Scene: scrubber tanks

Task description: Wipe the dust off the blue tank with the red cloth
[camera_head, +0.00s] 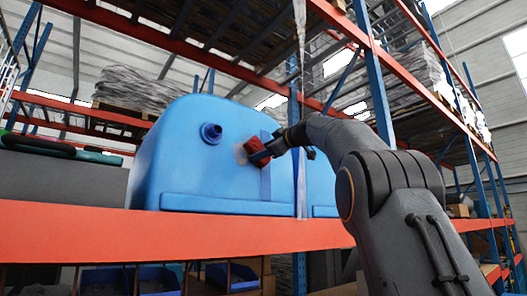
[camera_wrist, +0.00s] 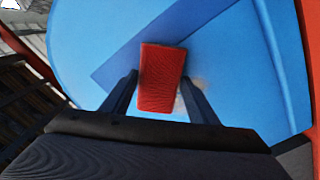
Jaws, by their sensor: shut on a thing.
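The blue tank (camera_head: 190,165) stands on an orange-edged shelf, and its face fills much of the wrist view (camera_wrist: 225,60). My gripper (camera_head: 272,148) is at the right part of the tank's front. It is shut on the red cloth (camera_wrist: 161,78), a folded block between the two fingers; the cloth also shows in the head view (camera_head: 256,150). The cloth is against or very close to the tank face; I cannot tell if it touches.
The orange shelf beam (camera_head: 170,236) runs below the tank. A blue rack post (camera_head: 377,85) stands to the right. A second blue tank part (camera_head: 321,180) is right of the first. Dark items (camera_head: 60,147) lie at the left, and blue bins (camera_head: 160,278) sit below.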

